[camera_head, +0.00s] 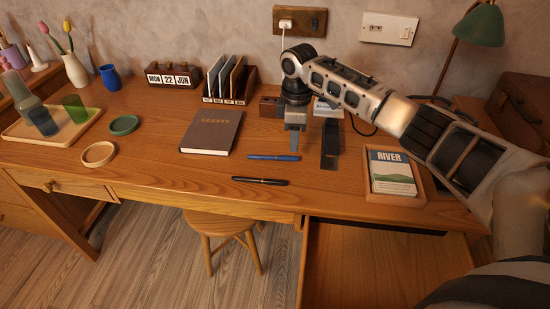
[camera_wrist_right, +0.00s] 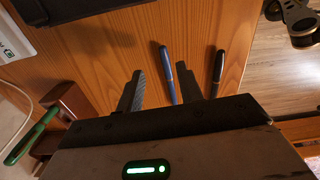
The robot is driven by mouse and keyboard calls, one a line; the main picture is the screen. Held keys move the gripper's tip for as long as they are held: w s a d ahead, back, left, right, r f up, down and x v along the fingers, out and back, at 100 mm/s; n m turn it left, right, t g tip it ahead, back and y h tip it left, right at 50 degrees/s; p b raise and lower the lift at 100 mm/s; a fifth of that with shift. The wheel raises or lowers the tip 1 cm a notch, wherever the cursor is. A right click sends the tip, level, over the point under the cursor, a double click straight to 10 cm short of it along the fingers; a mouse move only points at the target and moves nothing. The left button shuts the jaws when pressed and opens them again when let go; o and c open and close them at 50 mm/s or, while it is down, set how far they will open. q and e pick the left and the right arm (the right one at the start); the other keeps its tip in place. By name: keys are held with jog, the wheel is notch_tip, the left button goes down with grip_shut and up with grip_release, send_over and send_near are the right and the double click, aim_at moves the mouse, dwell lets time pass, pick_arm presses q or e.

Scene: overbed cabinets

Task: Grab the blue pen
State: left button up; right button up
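The blue pen (camera_head: 273,157) lies on the wooden desk beyond a black pen (camera_head: 260,181). My right gripper (camera_head: 294,140) points down above the desk, just behind the blue pen's right end. In the right wrist view its two fingers (camera_wrist_right: 160,70) are apart with nothing held. There the blue pen (camera_wrist_right: 168,73) shows between the fingertips, nearer the right finger, with its lower end hidden by that finger or the gripper body. The black pen (camera_wrist_right: 218,70) lies right of the fingers. My left gripper is not in view.
A dark notebook (camera_head: 211,132) lies left of the blue pen. A black strap-like object (camera_head: 331,145) lies right of the gripper. A tray (camera_head: 409,196) with a "RIVER" book is further right. A wooden holder (camera_head: 268,106) stands behind. An open drawer (camera_head: 380,265) is below.

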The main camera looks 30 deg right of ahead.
aim_at(296, 157)
jog(key=f, duration=0.2)
jog(key=s+f, duration=0.1)
jog(key=f, duration=0.1)
jog(key=shift+f, duration=0.65)
grip_shut()
